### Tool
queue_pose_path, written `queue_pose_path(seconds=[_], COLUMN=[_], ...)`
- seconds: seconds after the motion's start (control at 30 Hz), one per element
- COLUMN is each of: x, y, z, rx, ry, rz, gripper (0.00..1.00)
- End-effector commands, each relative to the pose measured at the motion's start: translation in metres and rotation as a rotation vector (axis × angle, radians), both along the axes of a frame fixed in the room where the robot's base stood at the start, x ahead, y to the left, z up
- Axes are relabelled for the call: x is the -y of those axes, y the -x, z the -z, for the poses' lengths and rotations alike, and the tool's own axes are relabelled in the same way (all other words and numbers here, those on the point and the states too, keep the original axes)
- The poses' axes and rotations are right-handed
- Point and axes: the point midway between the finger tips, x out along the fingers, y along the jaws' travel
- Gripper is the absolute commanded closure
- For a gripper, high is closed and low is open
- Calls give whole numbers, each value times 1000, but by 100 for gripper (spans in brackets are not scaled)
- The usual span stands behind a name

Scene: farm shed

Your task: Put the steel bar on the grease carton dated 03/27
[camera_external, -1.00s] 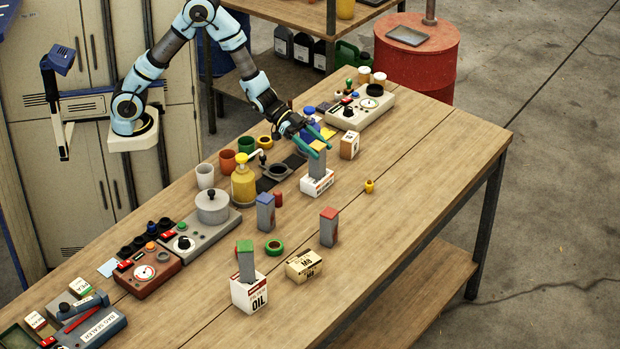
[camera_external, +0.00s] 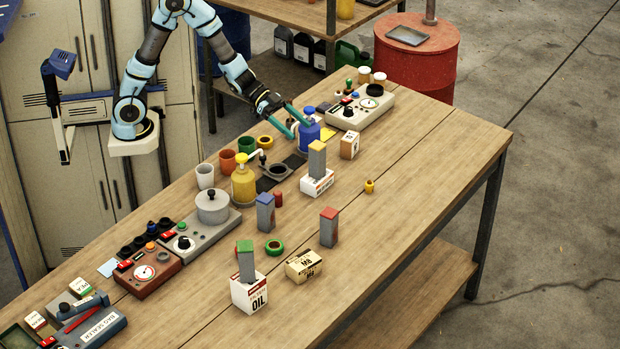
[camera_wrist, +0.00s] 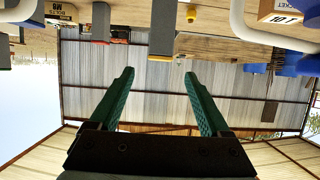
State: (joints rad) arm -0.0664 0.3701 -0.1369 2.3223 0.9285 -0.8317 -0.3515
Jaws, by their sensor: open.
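Several grey steel bars with coloured tops stand on the table. A yellow-topped bar (camera_external: 317,163) stands upright on a white and red carton (camera_external: 316,187); it also shows upside down in the wrist view (camera_wrist: 162,28). A green-topped bar (camera_external: 246,264) stands on the carton marked OIL (camera_external: 250,294). A blue-topped bar (camera_external: 266,214) and a red-topped bar (camera_external: 329,229) stand on the bare table. No date is legible on any carton, so I cannot tell which reads 03/27. My gripper (camera_external: 297,118) is open and empty, above and behind the yellow-topped bar, apart from it.
A blue bottle (camera_external: 308,137) stands below my gripper, and a yellow pump bottle (camera_external: 243,186) to its left. A tan carton (camera_external: 349,146) and an M8 carton (camera_external: 303,266) sit nearby. Control boxes line the back edge.

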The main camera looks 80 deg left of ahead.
Motion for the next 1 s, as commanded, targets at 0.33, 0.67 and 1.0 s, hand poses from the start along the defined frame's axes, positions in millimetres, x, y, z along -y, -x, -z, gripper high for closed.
queue_pose_path(seconds=[0.33,0.67,1.0], x=[-29,-120,-136], y=[17,76,207], z=[-5,49,77], rx=[-23,-398,-911], ry=[-45,-357,-449], rz=[-59,-485,-621], gripper=[19,19,19])
